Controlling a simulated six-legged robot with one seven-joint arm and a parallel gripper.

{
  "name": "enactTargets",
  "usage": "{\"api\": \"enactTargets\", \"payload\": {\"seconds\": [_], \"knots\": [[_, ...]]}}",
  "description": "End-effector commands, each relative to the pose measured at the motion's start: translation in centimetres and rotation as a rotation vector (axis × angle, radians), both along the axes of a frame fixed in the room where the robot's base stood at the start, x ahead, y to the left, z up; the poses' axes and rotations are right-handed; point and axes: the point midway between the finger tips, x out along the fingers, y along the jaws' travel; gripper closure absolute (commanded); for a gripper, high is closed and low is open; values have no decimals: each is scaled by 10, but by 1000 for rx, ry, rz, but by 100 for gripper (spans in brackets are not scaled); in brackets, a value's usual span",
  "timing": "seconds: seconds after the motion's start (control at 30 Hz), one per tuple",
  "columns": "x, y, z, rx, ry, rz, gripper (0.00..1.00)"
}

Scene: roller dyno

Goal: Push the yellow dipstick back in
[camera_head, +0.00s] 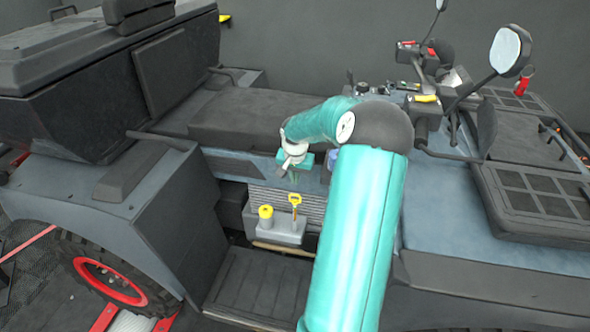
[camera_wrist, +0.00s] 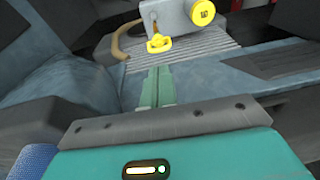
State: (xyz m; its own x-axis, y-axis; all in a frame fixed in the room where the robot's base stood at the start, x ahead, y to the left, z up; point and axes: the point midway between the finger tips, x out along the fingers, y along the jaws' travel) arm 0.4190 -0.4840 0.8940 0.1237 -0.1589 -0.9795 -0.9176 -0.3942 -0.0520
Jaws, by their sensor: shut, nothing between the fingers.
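The yellow dipstick (camera_head: 295,201) stands upright out of the grey engine block (camera_head: 287,236) low on the vehicle's side, with its shaft showing below the handle. In the wrist view, its yellow loop handle (camera_wrist: 158,44) lies just beyond my fingertips. My gripper (camera_head: 294,177) is above the dipstick and apart from it in the head view. Its green fingers (camera_wrist: 158,72) are shut together with nothing between them. Where the dipstick's shaft enters the block is small and hard to make out.
A yellow filler cap (camera_head: 265,212) sits left of the dipstick on the same block; it also shows in the wrist view (camera_wrist: 202,12). A ribbed grey panel (camera_head: 312,205) lies behind. The seat (camera_head: 250,125) and side bodywork are close above. A dark footwell (camera_head: 258,285) lies below.

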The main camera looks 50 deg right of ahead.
Motion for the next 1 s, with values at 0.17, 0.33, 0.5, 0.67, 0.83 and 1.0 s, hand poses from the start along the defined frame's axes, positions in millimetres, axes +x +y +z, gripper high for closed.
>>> {"api": "enactTargets", "payload": {"seconds": [0.17,0.33,0.5,0.67,0.83,1.0], "knots": [[5,-5,-37,4,1,0,100],[8,-9,-59,2,0,0,100],[9,-11,-67,1,0,0,100],[9,-11,-67,0,0,1,100],[9,-11,-68,1,1,1,100],[10,-10,-86,4,3,4,100]]}}
